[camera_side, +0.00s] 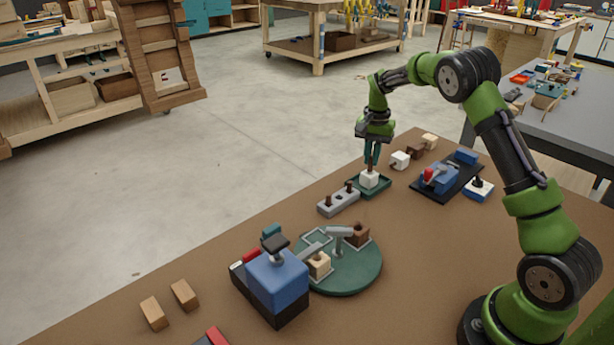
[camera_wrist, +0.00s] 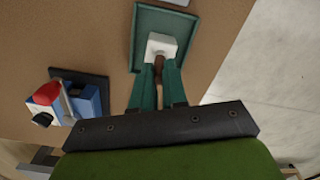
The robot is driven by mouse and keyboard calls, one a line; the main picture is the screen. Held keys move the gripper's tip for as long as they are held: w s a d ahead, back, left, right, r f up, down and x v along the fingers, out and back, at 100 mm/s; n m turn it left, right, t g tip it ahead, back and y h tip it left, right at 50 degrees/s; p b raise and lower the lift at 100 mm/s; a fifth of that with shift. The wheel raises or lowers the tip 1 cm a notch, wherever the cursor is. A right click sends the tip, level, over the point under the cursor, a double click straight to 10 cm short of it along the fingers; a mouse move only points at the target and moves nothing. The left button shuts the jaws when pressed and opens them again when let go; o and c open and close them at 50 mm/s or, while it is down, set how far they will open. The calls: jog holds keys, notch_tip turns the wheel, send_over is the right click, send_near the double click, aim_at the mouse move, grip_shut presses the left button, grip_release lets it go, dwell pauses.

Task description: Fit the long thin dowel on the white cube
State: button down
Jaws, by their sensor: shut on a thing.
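The white cube (camera_side: 369,180) sits in a shallow dark green tray (camera_side: 385,187); the wrist view shows the cube (camera_wrist: 161,44) near one end of the tray (camera_wrist: 147,20). My gripper (camera_side: 372,153) is directly above the cube, pointing down. Its teal fingers are shut on a brown dowel (camera_side: 371,163), held upright with its lower end at the cube's top. In the wrist view the dowel (camera_wrist: 159,68) runs between the fingers to the cube. I cannot tell whether it is in a hole or only touching. The fingers hide the dowel's upper part.
A grey block (camera_side: 325,209) with dark upright pegs stands left of the tray. Another white cube (camera_side: 400,160) and brown blocks lie behind it. A blue-and-black fixture (camera_side: 438,178) stands to the right. A round green plate (camera_side: 352,281) with clamped blocks and a blue machine (camera_side: 277,281) are in front.

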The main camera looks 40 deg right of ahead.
jog(key=shift+f, duration=1.45)
dwell(0.5)
jog(key=c, duration=0.5)
grip_release()
jog(key=shift+r, duration=0.1)
jog(key=shift+r, duration=3.45)
